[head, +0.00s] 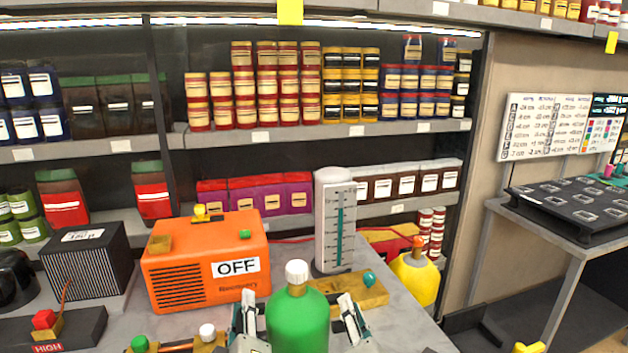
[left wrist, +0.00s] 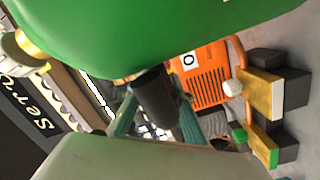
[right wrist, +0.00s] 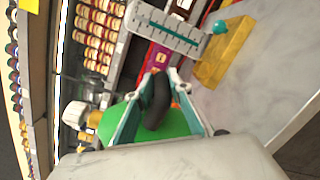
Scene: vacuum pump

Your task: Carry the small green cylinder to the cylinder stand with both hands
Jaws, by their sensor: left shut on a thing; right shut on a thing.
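The small green cylinder (head: 297,322) has a white cap and stands upright at the bottom middle of the head view, cut off by the frame edge. My left gripper (head: 250,312) is at its left side and my right gripper (head: 346,310) at its right side. In the left wrist view the green body (left wrist: 110,35) fills the top, and a dark curved piece (left wrist: 155,95) sits between the fingers. In the right wrist view a similar dark piece (right wrist: 158,100) lies between the fingers, before the green body (right wrist: 180,122). I cannot make out the cylinder stand.
An orange OFF box (head: 205,262) stands on the grey bench at left. A white gauge (head: 335,222), a brass block (head: 365,292) and a yellow bottle (head: 415,277) stand behind and right of the cylinder. Loaded shelves line the back. A side table (head: 495,205) is at right.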

